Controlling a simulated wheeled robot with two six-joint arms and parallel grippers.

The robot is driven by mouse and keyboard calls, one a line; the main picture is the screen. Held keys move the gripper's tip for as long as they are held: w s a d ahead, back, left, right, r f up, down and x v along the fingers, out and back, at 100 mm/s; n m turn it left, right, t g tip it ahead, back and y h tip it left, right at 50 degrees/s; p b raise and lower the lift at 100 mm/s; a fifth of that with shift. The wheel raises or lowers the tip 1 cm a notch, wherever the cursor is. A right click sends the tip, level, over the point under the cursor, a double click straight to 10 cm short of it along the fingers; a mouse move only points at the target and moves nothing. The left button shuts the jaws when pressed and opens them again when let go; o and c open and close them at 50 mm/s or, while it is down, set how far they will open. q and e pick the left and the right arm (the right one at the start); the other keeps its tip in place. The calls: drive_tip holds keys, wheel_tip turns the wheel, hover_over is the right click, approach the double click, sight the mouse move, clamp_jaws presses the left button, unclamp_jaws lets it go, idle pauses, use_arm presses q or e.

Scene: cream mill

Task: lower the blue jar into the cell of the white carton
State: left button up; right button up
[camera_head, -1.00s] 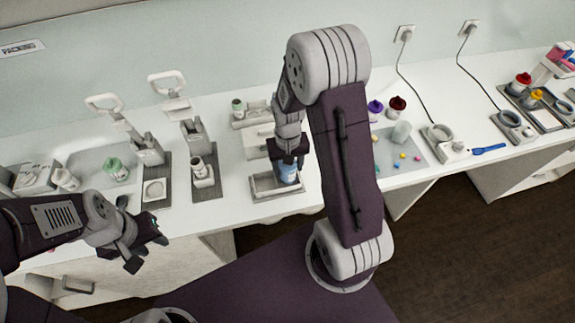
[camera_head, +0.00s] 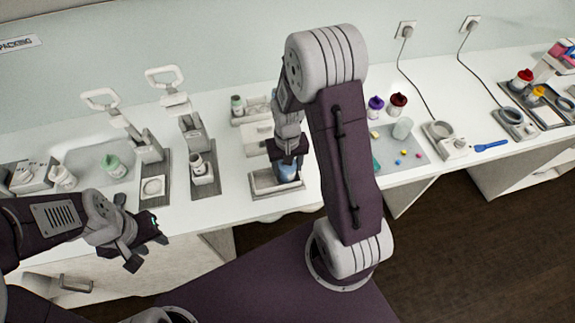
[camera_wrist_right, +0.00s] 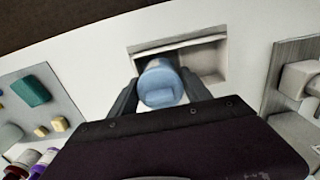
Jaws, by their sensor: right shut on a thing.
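The blue jar (camera_head: 287,171) is held upright by my right gripper (camera_head: 287,155) at the right end of the white carton (camera_head: 264,192). In the right wrist view the jar's blue lid (camera_wrist_right: 160,84) shows between the two dark fingers of the gripper (camera_wrist_right: 160,92). The carton (camera_wrist_right: 226,79) lies behind the jar there, and its other cell looks empty. Whether the jar's base is inside the cell or just above it is hard to tell. My left gripper (camera_head: 150,243) hangs in front of the counter at the left, away from the jar; its jaws look apart with nothing between them.
Lever presses (camera_head: 195,140) on grey mats stand left of the carton. A green-lidded jar (camera_head: 113,165) stands in a tray farther left. A grey mat (camera_head: 412,150) with small coloured pieces lies to the right. White counter shows around the carton.

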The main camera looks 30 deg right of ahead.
idle(0.4)
drive_tip(key=shift+f+b, duration=0.4)
drive_tip(key=shift+f, duration=0.2)
drive_tip(key=shift+s+f, duration=0.15)
drive_tip(key=shift+f, duration=0.05)
idle(0.3)
drive_tip(key=o, duration=1)
drive_tip(key=shift+a, duration=0.2)
drive_tip(key=shift+o, duration=0.2)
drive_tip(key=shift+s, duration=0.1)
drive_tip(key=r+p, duration=0.6)
drive_tip(key=shift+w+d+r, duration=0.15)
drive_tip(key=shift+w, duration=0.05)
